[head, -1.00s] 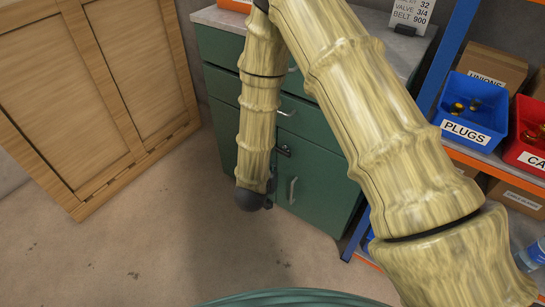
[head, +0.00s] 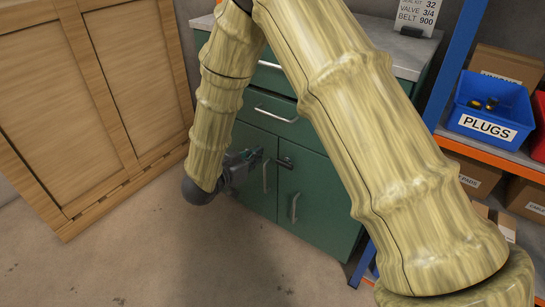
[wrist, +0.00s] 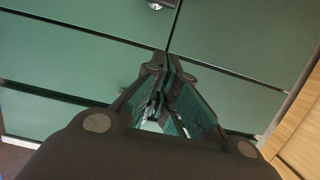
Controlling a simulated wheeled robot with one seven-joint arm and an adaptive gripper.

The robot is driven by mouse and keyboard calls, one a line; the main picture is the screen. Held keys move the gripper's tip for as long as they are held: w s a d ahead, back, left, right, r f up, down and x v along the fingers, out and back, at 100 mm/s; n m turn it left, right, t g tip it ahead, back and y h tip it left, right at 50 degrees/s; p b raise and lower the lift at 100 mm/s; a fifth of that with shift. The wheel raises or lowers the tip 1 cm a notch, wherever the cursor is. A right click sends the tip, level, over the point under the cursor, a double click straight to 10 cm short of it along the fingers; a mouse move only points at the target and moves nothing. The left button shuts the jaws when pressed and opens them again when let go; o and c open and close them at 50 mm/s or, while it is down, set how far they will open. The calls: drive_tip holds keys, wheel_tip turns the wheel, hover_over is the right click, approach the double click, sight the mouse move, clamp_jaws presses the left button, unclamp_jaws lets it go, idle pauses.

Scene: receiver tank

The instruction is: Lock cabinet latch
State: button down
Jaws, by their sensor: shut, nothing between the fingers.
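The green cabinet (head: 325,190) has two lower doors, each with a vertical metal handle: the left handle (head: 265,177) and the right handle (head: 294,208). The small dark latch (head: 286,162) sits near the top of the doors, close to the seam. My gripper (head: 259,156) is in front of the left door, left of the latch and apart from it. In the wrist view my gripper (wrist: 167,68) is shut and empty, pointing at the green front. A metal fitting (wrist: 161,4) is cut off at the top edge there; I cannot tell which part it is.
A wooden panelled cabinet (head: 60,120) stands close on the left. A blue-framed shelf on the right holds a blue PLUGS bin (head: 490,105) and cardboard boxes. The floor (head: 170,265) in front is clear. My arm hides part of the green cabinet.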

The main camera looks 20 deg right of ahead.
drive_tip(key=b+x, duration=0.3)
drive_tip(key=x, duration=0.7)
drive_tip(key=shift+d+f, duration=0.1)
drive_tip(key=shift+f, duration=0.1)
wheel_tip(320, 180, down, 2)
drive_tip(key=shift+f+b, duration=0.1)
drive_tip(key=shift+b, duration=0.5)
drive_tip(key=shift+f+b, duration=0.3)
drive_tip(key=shift+f, duration=0.45)
drive_tip(key=shift+r+p, duration=0.1)
drive_tip(key=shift+p, duration=0.3)
